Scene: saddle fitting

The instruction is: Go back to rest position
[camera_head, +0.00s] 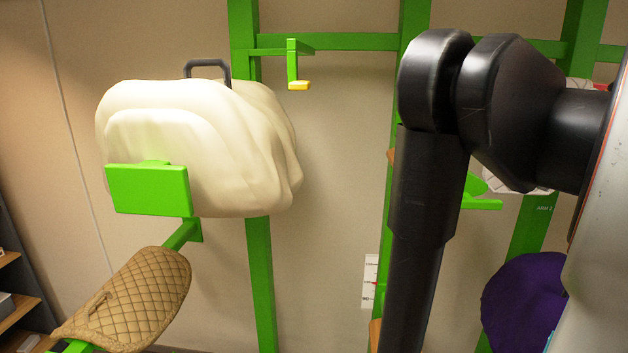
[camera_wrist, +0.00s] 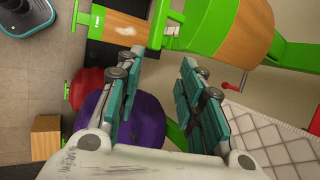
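My gripper (camera_wrist: 158,110) shows in the wrist view with its two teal-padded fingers spread apart. It is open, and nothing is between the fingers. Behind it are a green frame and a purple rounded thing (camera_wrist: 145,122). In the head view my black arm stands upright right of the middle, and the gripper is out of that picture. A cream saddle-shaped cover (camera_head: 190,140) sits on a green rack at the left. A quilted tan pad (camera_head: 130,297) lies on a lower green arm in front of it.
Green posts (camera_head: 260,290) and crossbars stand along the wall. The purple thing is also at the lower right (camera_head: 520,300), near my arm.

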